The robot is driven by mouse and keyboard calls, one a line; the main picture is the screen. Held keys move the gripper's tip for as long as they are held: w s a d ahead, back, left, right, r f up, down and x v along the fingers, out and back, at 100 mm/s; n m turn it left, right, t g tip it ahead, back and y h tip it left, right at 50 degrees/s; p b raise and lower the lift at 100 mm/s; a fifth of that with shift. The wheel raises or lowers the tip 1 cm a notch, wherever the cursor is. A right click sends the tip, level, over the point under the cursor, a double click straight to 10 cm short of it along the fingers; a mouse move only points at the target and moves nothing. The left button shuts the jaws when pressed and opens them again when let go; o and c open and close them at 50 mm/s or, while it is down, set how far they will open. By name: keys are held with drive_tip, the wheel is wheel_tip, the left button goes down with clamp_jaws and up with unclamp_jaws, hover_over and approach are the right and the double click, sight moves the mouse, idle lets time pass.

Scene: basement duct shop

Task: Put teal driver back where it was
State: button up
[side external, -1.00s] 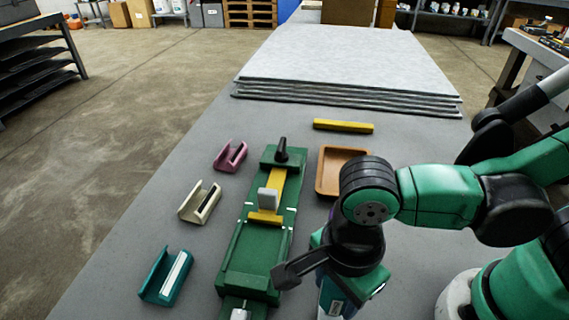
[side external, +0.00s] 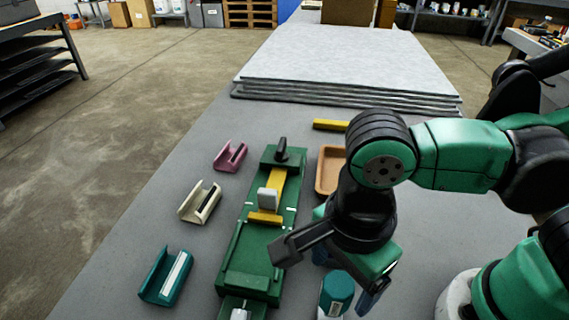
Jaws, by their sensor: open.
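A teal-topped round item (side external: 338,287) with a pale, labelled lower part stands at the front, below my gripper; I cannot tell whether it is the teal driver. My gripper (side external: 324,280) is open, its fingers spread above and around that item with nothing visibly held. A teal open-sided holder (side external: 153,281) with a pale strip inside sits at the front left. No other driver shape is clear.
A green fixture (side external: 238,254) with a yellow slide, grey block and black knob lies between the holders and my gripper. An orange-brown tray (side external: 327,172), partly hidden by my arm, and a yellow bar (side external: 329,124) lie behind. Stacked grey sheets (side external: 345,65) fill the table's far end.

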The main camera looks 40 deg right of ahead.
wheel_tip(320, 180, up, 8)
drive_tip(key=w+d+f+n+t, duration=0.2)
drive_tip(key=w+d+n, duration=0.3)
drive_tip(key=d+n, duration=0.3)
drive_tip(key=w+d+f+n+t, duration=0.2)
drive_tip(key=w+d+n+t, duration=0.3)
drive_tip(key=d+n, duration=0.3)
drive_tip(key=shift+w+f+n, duration=0.15)
drive_tip(key=shift+w+n, duration=0.25)
drive_tip(key=shift+n, duration=0.6)
drive_tip(key=shift+d, duration=0.1)
